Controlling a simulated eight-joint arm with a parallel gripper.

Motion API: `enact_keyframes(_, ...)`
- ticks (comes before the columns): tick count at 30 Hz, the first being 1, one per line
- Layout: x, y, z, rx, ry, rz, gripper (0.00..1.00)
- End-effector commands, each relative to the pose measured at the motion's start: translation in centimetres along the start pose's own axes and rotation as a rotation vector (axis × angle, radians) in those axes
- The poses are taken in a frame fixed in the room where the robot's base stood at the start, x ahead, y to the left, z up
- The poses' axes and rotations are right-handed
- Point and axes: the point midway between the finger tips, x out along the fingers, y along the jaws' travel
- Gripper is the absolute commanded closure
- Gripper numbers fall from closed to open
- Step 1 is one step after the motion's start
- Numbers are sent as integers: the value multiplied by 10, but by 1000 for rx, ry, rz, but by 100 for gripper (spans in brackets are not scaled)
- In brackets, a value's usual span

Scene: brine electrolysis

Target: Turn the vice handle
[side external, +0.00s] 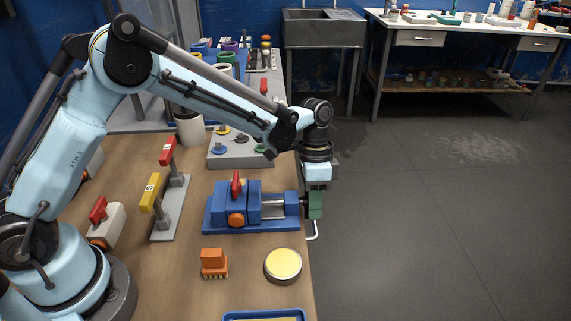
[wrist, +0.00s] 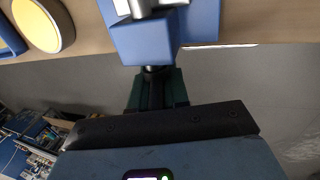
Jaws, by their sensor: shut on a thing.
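The blue vice (side external: 232,212) lies on the workbench with its screw end at the right edge. A red lever and an orange knob show on its body. The silver vice handle (side external: 313,231) hangs at that end, past the bench edge, and its lower part shows below my gripper (side external: 315,207). My gripper points down with its green fingers shut on the handle. In the wrist view, the blue end of the vice (wrist: 165,38) is just beyond my dark fingers (wrist: 158,90). The gripped part of the handle is hidden there.
Near the vice are an orange brush-like block (side external: 214,263), a round yellow-topped disc (side external: 283,265) and a blue tray (side external: 262,315). A grey stand with red and yellow levers (side external: 170,212) stands left. A grey box (side external: 235,152) sits behind. Open floor lies right of the bench.

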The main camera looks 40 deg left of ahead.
Motion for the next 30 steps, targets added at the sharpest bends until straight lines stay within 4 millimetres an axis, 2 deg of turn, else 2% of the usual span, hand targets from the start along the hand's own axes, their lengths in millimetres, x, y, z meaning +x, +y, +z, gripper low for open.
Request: enact_keyframes(30,-2,-4,-2,7,5,-959,100)
